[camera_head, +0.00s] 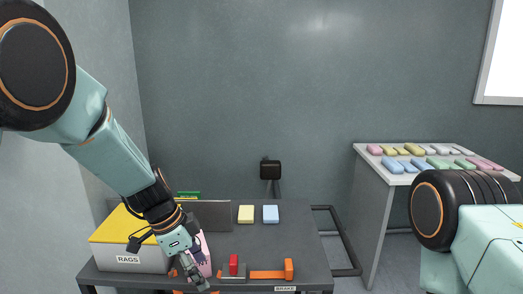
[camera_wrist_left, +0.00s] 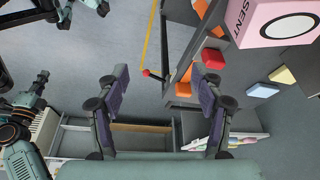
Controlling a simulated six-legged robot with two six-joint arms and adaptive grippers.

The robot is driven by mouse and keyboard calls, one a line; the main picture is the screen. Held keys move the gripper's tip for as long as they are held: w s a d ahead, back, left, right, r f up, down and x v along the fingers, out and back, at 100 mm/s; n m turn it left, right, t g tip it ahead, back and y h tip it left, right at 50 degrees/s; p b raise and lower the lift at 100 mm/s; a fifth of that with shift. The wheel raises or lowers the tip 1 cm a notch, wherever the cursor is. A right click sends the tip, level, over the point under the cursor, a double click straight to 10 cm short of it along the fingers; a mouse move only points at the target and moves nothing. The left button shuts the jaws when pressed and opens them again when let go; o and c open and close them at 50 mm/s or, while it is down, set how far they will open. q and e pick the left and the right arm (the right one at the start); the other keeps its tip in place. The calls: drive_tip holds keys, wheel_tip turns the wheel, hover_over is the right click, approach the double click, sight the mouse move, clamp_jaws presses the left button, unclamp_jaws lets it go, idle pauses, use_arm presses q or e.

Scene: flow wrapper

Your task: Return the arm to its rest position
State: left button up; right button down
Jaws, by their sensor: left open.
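My left arm comes in from the upper left in the head view and reaches down to the front of the dark table (camera_head: 270,240). My left gripper (camera_head: 193,274) is at the table's front left, beside a pink object (camera_head: 205,256) partly hidden behind it. In the left wrist view the two fingers of the left gripper (camera_wrist_left: 161,82) are spread wide with nothing between them, over grey floor. My right arm shows at the right of the head view; its gripper is out of view.
A box labelled RAGS (camera_head: 128,258) stands left of the gripper. A red button (camera_head: 233,264) and orange lever (camera_head: 268,274) lie to its right. Yellow (camera_head: 246,214) and blue (camera_head: 270,214) blocks lie behind. A side table (camera_head: 370,160) holds several pastel bars. A pink box (camera_wrist_left: 275,22) shows in the wrist view.

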use_arm(q)
drive_tip(key=s+a+f+n+t+y+b, duration=0.1)
drive_tip(key=s+a+f+n+y, duration=0.1)
drive_tip(key=s+a+f+n, duration=0.35)
drive_tip(key=s+a+f+n+t+y, duration=0.2)
drive_tip(key=a+f+n, duration=0.2)
drive_tip(key=f+n, duration=0.3)
drive_tip(key=s+f+n+g+b, duration=0.1)
drive_tip(key=s+f, duration=0.3)
drive_tip(key=s, duration=0.5)
drive_tip(key=s+f+g+b, duration=0.1)
drive_tip(key=s+f, duration=0.3)
drive_tip(key=s, duration=0.5)
drive_tip(key=s+f+n+g+b, duration=0.1)
drive_tip(key=s+f, duration=0.4)
drive_tip(key=s, duration=0.5)
drive_tip(key=shift+n+g, duration=0.35)
drive_tip(key=shift+g, duration=0.25)
drive_tip(key=shift+d, duration=0.1)
drive_tip(key=shift+f, duration=0.1)
